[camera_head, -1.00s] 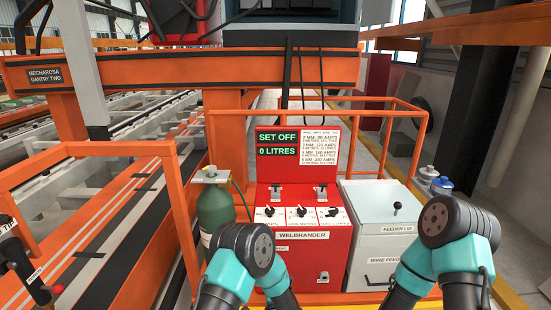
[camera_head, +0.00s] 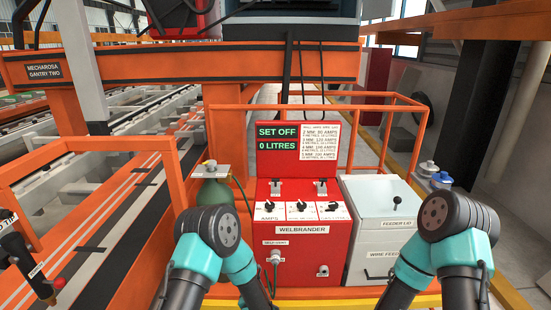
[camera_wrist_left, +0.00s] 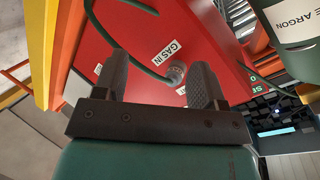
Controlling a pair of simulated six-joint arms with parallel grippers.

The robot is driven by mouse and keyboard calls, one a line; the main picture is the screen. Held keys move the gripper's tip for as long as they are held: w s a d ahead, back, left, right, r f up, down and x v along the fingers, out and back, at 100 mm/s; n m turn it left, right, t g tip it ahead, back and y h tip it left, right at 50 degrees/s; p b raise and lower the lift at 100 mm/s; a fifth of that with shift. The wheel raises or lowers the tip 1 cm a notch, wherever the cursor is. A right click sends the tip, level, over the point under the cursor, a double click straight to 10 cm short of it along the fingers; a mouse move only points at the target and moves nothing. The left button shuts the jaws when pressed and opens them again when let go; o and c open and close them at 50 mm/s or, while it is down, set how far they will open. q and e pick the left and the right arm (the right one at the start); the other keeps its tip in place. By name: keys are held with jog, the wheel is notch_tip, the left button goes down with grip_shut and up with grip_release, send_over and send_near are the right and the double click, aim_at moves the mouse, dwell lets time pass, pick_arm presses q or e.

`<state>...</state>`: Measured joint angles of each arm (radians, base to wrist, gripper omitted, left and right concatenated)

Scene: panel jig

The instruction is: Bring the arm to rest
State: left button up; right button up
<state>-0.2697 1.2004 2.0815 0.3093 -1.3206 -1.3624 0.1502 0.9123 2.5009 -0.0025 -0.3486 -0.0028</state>
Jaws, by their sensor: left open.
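My left gripper (camera_wrist_left: 160,62) shows in the left wrist view, its two dark fingers apart. A hose fitting (camera_wrist_left: 175,72) beside the "GAS IN" label on the red machine appears between and beyond the fingers; the gap in depth is hard to judge. My left arm (camera_head: 212,240) is bent at the lower middle of the head view, in front of the green cylinder; its gripper is hidden there. My right arm (camera_head: 457,225) is bent at the lower right, and its gripper is out of view.
The red Welbrander machine (camera_head: 303,200), display "SET OFF, 0 LITRES", stands beside the pale wire feeder box (camera_head: 385,225). The green cylinder (camera_head: 214,190) is partly covered; the argon cylinder (camera_wrist_left: 290,25) is in the wrist view. Orange rails (camera_head: 300,107) surround them.

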pick_arm(q)
jog(key=s+a+f+n+g+h, duration=0.1)
jog(key=s+a+n+g, duration=0.5)
jog(key=s, duration=0.6)
jog(key=s+a+f+n+g+h, duration=0.1)
jog(key=s+a+f+n+g, duration=0.2)
jog(key=s, duration=1)
jog(key=a+n+g, duration=0.3)
jog(key=a+n, duration=0.2)
jog(key=a, duration=0.1)
jog(key=shift+a+n+g+h, duration=0.2)
jog(key=shift+n+g+h, duration=0.1)
jog(key=shift+g+h, duration=0.1)
jog(key=shift+o, duration=0.3)
dwell(0.4)
